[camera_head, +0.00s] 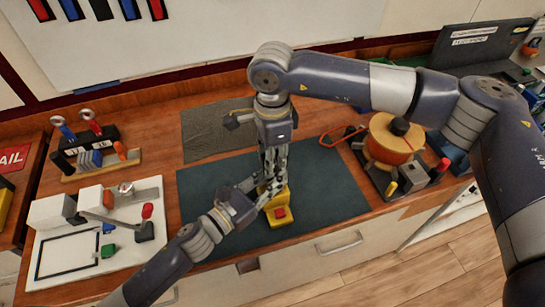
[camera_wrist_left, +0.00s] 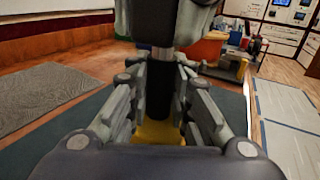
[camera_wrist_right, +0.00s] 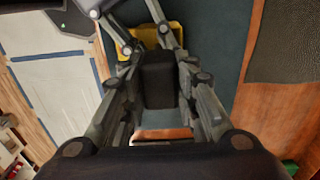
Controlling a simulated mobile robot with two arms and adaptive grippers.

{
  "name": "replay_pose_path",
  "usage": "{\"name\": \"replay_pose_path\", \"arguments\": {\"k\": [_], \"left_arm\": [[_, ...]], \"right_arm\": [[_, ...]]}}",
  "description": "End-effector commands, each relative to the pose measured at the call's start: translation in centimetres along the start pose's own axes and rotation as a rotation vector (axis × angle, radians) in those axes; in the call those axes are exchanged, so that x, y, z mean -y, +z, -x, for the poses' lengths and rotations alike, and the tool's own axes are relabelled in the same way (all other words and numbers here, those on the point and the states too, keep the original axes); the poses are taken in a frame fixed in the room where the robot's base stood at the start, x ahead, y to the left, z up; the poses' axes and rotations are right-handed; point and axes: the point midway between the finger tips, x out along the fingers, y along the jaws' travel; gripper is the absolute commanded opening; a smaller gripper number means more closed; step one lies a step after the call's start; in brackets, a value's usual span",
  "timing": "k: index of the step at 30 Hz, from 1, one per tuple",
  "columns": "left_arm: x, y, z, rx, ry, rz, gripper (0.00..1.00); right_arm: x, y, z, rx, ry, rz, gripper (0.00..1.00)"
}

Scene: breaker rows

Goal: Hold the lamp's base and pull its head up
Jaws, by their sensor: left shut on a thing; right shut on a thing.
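The lamp's yellow base (camera_head: 280,208) stands on the dark mat, with a red button on its front. My left gripper (camera_head: 258,190) comes in low from the left and is shut on the base; its wrist view shows the yellow base (camera_wrist_left: 158,132) low between the fingers, with a dark upright part above. My right gripper (camera_head: 272,175) points straight down over the lamp and is shut on the lamp's head (camera_wrist_right: 160,80), a dark block between its fingers. The fingers hide most of the head in the head view. I cannot tell how far it stands out of the base.
The dark mat (camera_head: 330,185) is clear around the lamp. A grey mat (camera_head: 210,125) lies behind. A white board with switches (camera_head: 60,255) is at left, a small breaker rack (camera_head: 95,160) behind it. An orange spool (camera_head: 388,145) stands on the right.

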Motion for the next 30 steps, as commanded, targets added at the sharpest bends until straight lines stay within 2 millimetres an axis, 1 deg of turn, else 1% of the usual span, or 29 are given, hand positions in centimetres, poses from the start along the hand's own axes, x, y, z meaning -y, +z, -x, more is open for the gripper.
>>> {"name": "replay_pose_path", "arguments": {"k": [2, 9, 12, 15, 22, 23, 24, 25, 30], "left_arm": [[0.0, 0.0, 0.0, 0.0, 0.0, 0.0, 0.0], [0.0, -0.1, 0.0, -0.002, 0.001, 0.0, 0.0], [0.0, -0.1, 0.0, -0.002, 0.001, 0.001, 0.0], [0.0, -0.1, 0.0, -0.003, 0.001, 0.001, 0.0], [0.0, -0.3, 0.1, -0.006, 0.002, 0.002, 0.0], [0.0, -0.3, 0.1, -0.007, 0.002, 0.002, 0.0], [0.0, -0.3, 0.1, -0.007, 0.002, 0.002, 0.0], [0.0, -0.3, 0.1, -0.007, 0.002, 0.002, 0.0], [0.0, -0.3, 0.1, -0.007, 0.001, 0.002, 0.0]], "right_arm": [[0.1, 0.0, 0.9, 0.001, -0.003, 0.0, 0.0], [0.2, 0.0, 5.9, 0.001, -0.006, -0.001, 0.0], [0.1, 0.0, 7.2, 0.002, -0.004, -0.001, 0.0], [0.1, 0.0, 7.6, 0.002, -0.003, -0.001, 0.0], [0.1, 0.1, 7.7, 0.003, -0.005, 0.0, 0.0], [0.1, 0.1, 7.7, 0.003, -0.005, 0.0, 0.32], [0.1, 0.1, 7.7, 0.003, -0.005, 0.0, 0.41], [0.1, 0.0, 7.7, 0.003, -0.005, 0.0, 0.48], [0.1, 0.0, 7.5, 0.002, -0.003, 0.0, 0.48]]}}
